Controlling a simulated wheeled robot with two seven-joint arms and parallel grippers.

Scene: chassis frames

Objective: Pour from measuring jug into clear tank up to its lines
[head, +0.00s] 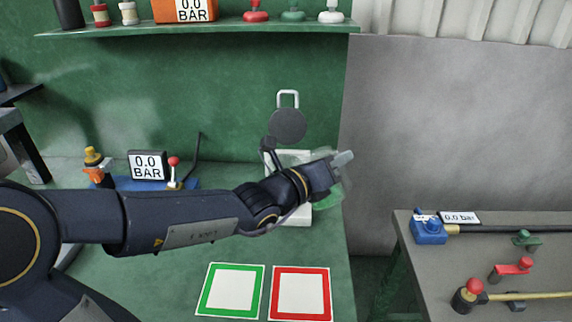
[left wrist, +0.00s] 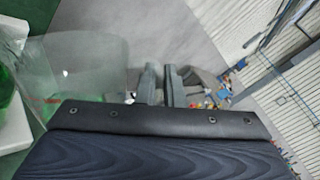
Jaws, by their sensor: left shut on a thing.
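My left gripper (head: 343,160) reaches in from the left, over the white stand (head: 298,217) at the bench's right edge. Its fingers (left wrist: 160,85) are closed together, on the measuring jug as far as I can tell. A clear vessel (left wrist: 85,65) with small red marks, which looks like the jug, is beside the fingers in the left wrist view. Green liquid (head: 328,197) shows just below the gripper. Green also shows at the left edge of the wrist view, beside something white. My arm hides much of the vessels, so I cannot tell jug from tank or read the level. My right gripper is out of view.
A green-framed card (head: 231,290) and a red-framed card (head: 301,294) lie at the front. A gauge reading 0.0 BAR (head: 148,166) stands behind my arm. A loaded shelf (head: 200,29) hangs above. A grey table (head: 430,265) with fittings stands right, across a gap.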

